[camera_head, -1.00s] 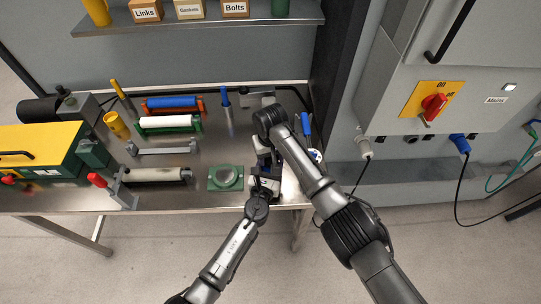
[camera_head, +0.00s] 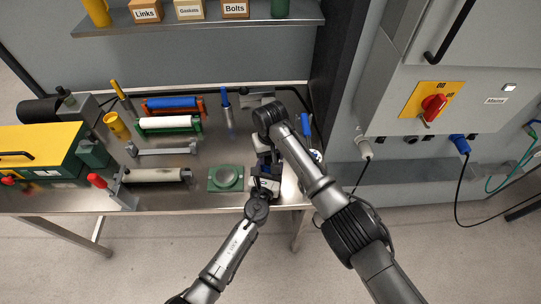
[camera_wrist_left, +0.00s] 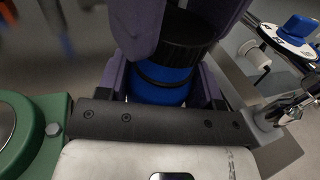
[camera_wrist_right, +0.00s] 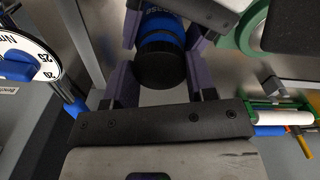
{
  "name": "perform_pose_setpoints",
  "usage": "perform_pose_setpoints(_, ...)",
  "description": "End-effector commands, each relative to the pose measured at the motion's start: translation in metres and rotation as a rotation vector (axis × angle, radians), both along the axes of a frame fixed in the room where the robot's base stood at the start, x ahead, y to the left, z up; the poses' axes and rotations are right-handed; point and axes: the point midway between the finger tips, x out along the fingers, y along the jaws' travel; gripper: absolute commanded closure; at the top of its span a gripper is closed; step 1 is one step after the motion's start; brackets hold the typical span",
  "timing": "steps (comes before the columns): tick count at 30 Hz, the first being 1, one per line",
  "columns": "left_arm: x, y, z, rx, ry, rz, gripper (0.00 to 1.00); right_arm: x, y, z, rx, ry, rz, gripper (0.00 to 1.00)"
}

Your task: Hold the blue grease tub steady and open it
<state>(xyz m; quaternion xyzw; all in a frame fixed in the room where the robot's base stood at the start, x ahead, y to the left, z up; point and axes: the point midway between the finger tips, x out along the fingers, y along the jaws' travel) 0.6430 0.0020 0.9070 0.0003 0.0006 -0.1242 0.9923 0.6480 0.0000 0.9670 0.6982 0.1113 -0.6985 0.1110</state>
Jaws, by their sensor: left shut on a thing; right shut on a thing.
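The blue grease tub (camera_wrist_left: 160,88) is a small blue cylinder with a black ridged lid. In the left wrist view my left gripper (camera_wrist_left: 165,75) is shut around its blue body, with the black lid (camera_wrist_left: 185,38) beyond. In the right wrist view my right gripper (camera_wrist_right: 160,65) is shut on the black lid (camera_wrist_right: 160,68), and the blue body (camera_wrist_right: 161,25) shows behind it. In the head view my left gripper (camera_head: 264,180) and right gripper (camera_head: 266,150) meet near the table's right end, and they mostly hide the tub.
A green block with a round grey dish (camera_head: 226,178) stands just left of the grippers. A white dial with a blue knob (camera_wrist_right: 18,62) is close on the right side of the table. Rollers (camera_head: 168,122) and a yellow-green machine (camera_head: 40,150) fill the left.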

Motion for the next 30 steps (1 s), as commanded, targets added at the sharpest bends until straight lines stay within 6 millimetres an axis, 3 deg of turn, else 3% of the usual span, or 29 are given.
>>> perform_pose_setpoints(23,0.0,0.0,0.0,0.0,0.0,0.0,1.0,0.0,0.0,0.013,0.0,-0.001,0.0,0.77)
perform_pose_setpoints(30,0.0,0.0,0.0,0.0,0.0,0.0,1.0,0.0,0.0,0.033,0.001,-0.002,0.0,0.77)
